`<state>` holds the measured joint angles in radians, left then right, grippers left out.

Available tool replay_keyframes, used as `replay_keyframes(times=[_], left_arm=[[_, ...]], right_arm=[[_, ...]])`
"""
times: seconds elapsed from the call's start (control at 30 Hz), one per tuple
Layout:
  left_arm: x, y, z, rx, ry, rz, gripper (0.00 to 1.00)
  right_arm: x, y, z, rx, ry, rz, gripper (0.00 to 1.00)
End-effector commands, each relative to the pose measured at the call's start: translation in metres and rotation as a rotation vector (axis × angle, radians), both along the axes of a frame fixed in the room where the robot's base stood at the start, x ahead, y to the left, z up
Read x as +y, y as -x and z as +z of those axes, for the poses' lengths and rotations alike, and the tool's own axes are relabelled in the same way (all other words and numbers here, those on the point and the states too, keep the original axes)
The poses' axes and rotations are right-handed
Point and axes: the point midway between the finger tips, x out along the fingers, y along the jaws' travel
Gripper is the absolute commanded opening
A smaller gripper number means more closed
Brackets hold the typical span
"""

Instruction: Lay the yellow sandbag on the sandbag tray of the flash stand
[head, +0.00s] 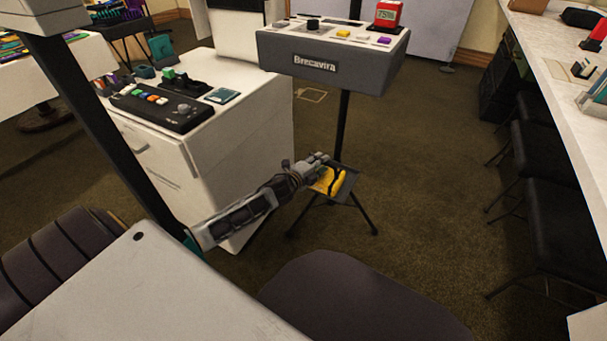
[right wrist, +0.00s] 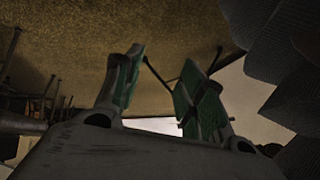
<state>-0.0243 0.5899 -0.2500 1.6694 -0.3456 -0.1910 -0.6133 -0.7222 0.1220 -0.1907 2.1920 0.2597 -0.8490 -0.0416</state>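The yellow sandbag (head: 328,181), with a dark strap across it, is at the small dark tray (head: 348,193) low on the flash stand (head: 342,125). It appears to lie on the tray, overlapping its left part. My left gripper (head: 318,164) is right at the bag's upper left edge. Its fingers are small and partly overlap the bag, so I cannot tell whether they grip it. My right gripper (right wrist: 160,90) shows only in the right wrist view. Its green-padded fingers are apart with nothing between them.
A grey box (head: 330,69) with colored buttons and a red timer (head: 387,13) is above the tray. A white cabinet (head: 210,150) with a control panel (head: 160,107) stands left of the stand. Dark chairs (head: 560,190) line a white counter at right. Carpet right of the stand is clear.

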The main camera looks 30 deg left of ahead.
Motion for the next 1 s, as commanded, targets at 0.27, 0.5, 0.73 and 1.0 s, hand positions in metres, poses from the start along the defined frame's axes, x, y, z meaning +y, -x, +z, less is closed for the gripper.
replay_keyframes(times=[0.27,0.5,0.73,1.0], left_arm=[[0.002,0.02,0.005,0.001,0.0,0.0,0.33],[0.003,0.037,0.008,0.0,0.001,-0.001,0.33],[0.006,0.054,0.011,0.001,0.001,0.0,0.33],[0.008,0.073,0.015,0.002,0.001,0.0,0.33]], right_arm=[[-0.002,0.004,0.005,0.014,0.009,-0.003,0.4],[-0.002,0.005,0.012,0.023,0.015,-0.004,0.4],[-0.003,0.0,0.022,0.025,0.027,-0.001,0.4],[-0.005,0.0,0.038,0.041,0.046,0.013,0.4]])
